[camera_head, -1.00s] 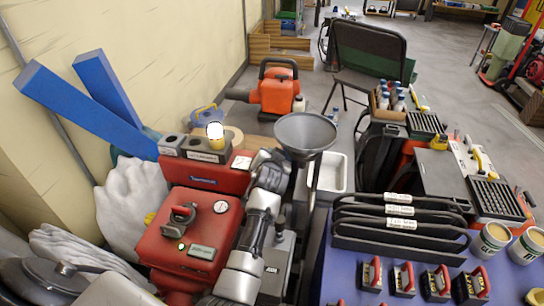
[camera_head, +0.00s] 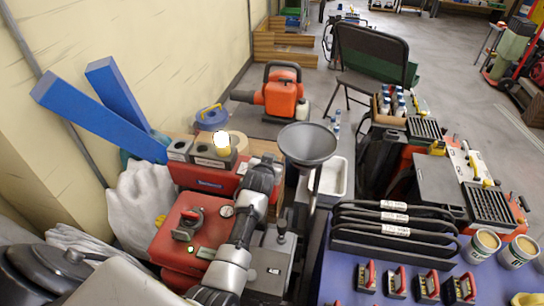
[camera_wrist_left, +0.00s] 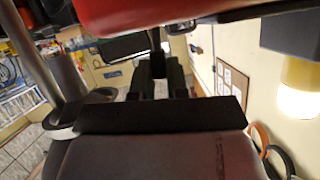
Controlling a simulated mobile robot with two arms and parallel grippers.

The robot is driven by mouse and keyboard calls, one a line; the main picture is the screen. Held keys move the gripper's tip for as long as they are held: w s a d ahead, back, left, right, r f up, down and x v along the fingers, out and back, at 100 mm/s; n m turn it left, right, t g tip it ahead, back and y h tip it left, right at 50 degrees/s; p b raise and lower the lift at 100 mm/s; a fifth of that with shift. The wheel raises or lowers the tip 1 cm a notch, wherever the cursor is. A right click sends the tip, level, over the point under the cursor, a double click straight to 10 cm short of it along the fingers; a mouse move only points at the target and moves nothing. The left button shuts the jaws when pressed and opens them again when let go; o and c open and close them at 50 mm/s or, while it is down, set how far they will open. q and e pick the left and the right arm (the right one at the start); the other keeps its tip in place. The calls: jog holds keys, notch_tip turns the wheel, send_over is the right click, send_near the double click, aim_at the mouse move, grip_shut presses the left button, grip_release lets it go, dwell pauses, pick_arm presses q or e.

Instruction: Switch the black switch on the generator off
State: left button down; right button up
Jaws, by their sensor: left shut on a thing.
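A red machine with a blue label, likely the generator (camera_head: 205,180), stands by the wall in the head view. In the left wrist view my left gripper (camera_wrist_left: 155,78) is shut on a thin black part, seemingly the black switch (camera_wrist_left: 155,42), just below a red body. The lamp also glows in the wrist view (camera_wrist_left: 300,90). My right gripper is not in view.
A blue table (camera_head: 335,270) with black racks is further right.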

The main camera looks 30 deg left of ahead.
pick_arm(q)
jog(key=a+n+p, duration=0.1)
jog(key=n+h+p, duration=0.1)
jog(key=shift+s+a+h+p, duration=0.25)
jog(key=shift+a+h+p, duration=0.05)
jog(key=shift+a+p, duration=0.1)
jog(key=shift+a+f+n, duration=0.1)
jog(key=shift+a+n, duration=0.05)
jog(key=shift+n, duration=0.25)
jog(key=shift+s+a+f+n+t+h, duration=0.15)
jog(key=shift+a+n+t+h, duration=0.1)
jog(key=shift+n+t+h, duration=0.2)
jog(key=shift+a+f+n+h, duration=0.1)
jog(key=shift+a+n+h, duration=0.2)
jog(key=shift+n, duration=0.25)
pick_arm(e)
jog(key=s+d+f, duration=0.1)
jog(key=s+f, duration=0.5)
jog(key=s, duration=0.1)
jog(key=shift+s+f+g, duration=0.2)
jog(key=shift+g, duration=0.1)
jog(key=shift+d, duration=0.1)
pick_arm(q)
jog(key=c, duration=1.2)
grip_release()
jog(key=shift+o, duration=0.4)
jog(key=shift+d, duration=0.1)
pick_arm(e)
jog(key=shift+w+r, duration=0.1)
